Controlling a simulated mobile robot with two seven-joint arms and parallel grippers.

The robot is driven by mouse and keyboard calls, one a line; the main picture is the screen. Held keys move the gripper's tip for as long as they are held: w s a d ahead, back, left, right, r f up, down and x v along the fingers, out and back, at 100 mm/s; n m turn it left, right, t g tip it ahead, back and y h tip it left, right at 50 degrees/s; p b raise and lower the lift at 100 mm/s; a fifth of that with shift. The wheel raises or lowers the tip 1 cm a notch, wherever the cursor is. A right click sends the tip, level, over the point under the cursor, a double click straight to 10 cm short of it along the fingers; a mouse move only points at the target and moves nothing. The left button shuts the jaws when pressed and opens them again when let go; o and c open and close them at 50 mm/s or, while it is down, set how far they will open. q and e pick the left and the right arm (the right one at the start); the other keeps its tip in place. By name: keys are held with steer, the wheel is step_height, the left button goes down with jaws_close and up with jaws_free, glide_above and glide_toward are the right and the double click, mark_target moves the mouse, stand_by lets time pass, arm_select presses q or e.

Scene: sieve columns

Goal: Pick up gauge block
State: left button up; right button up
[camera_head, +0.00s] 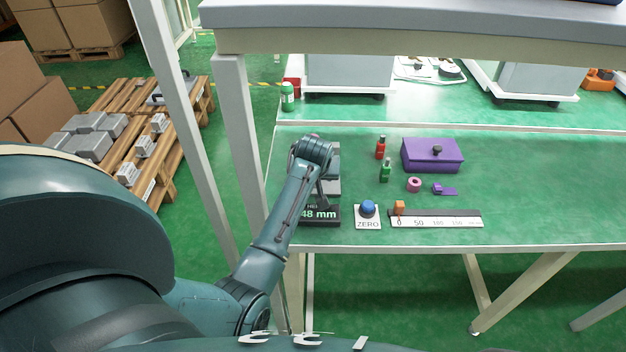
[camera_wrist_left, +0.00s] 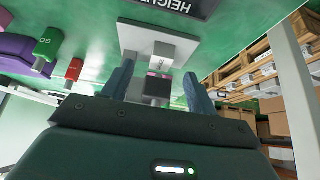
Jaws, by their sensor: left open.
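A grey height gauge (camera_head: 333,187) stands at the left end of the green bench, behind a dark display (camera_head: 320,215) whose visible text includes "48 mm". My left gripper (camera_head: 322,188) is over this gauge. In the left wrist view, its two fingers (camera_wrist_left: 158,84) are apart, one on each side of a dark block (camera_wrist_left: 157,88). A small pinkish patch (camera_wrist_left: 160,72) shows just beyond the block, against the pale gauge body (camera_wrist_left: 160,42). I cannot tell which of these is the gauge block, or whether the fingers touch anything. My right gripper is not in view.
A blue ZERO button (camera_head: 367,207) and a ruler (camera_head: 440,219) with an orange slider (camera_head: 399,207) lie right of the display. A grey shelf (camera_head: 420,14) overhangs.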

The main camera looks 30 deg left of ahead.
arm_select(q)
steer(key=shift+a+x, duration=0.2)
steer(key=shift+x, duration=1.55)
steer(key=shift+a+x, duration=0.15)
steer(key=shift+x, duration=1.6)
steer(key=shift+w+r, duration=0.1)
steer(key=shift+r, duration=0.1)
steer(key=shift+c, duration=0.6)
steer(key=c, duration=1)
steer(key=shift+r, duration=0.1)
steer(key=shift+c, duration=0.2)
